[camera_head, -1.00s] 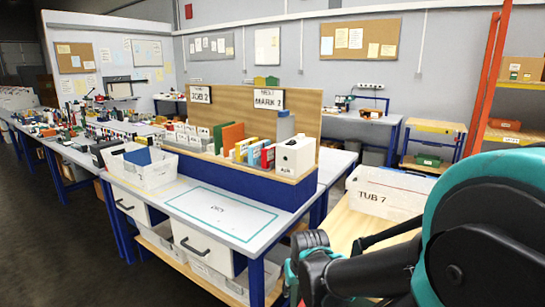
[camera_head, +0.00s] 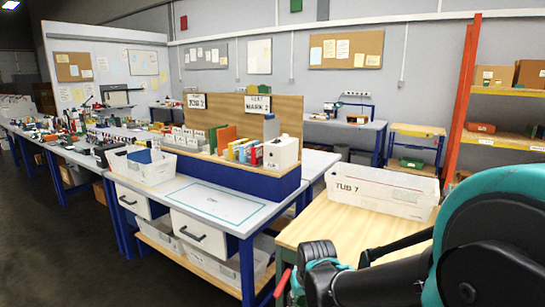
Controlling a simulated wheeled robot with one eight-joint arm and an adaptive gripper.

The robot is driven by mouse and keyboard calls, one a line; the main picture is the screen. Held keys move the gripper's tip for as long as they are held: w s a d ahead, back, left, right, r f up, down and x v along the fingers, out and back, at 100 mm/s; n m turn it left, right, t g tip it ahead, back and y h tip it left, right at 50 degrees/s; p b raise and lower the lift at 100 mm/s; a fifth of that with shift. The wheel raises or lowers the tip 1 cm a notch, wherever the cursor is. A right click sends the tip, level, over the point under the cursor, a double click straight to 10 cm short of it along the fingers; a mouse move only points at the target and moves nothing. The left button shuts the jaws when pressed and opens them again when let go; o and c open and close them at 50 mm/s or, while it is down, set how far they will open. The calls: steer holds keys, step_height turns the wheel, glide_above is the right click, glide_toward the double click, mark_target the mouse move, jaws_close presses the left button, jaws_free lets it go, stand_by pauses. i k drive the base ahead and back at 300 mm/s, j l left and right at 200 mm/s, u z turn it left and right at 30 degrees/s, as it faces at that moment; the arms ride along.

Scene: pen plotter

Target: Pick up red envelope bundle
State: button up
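I cannot pick out a red envelope bundle for certain. A slim red item (camera_head: 256,155) stands upright in the row of coloured items on the raised ledge of the middle bench. It is too small to tell whether it is an envelope bundle. My black and teal arm fills the lower right and hides part of the wooden table. I see no gripper fingers clearly and nothing held.
A white bin (camera_head: 152,172) stands at the left end of the middle bench (camera_head: 240,224). A clear tub labelled TUB 7 (camera_head: 384,190) sits on the wooden table (camera_head: 330,225) at right. Orange-posted shelving (camera_head: 465,95) stands behind. Dark floor is clear at lower left.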

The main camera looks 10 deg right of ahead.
mark_target(257, 152)
steer(key=z, duration=0.45)
steer(key=i+j+z, duration=0.1)
steer(key=z, duration=0.35)
steer(key=j+z, duration=0.15)
steer(key=z, duration=0.3)
steer(key=i+j, duration=0.1)
steer(key=j, duration=0.55)
steer(key=i+j, duration=0.1)
steer(key=j, duration=0.55)
steer(key=i+j, duration=0.1)
steer(key=j, duration=1.2)
steer(key=i+z, duration=0.05)
steer(key=i, duration=0.05)
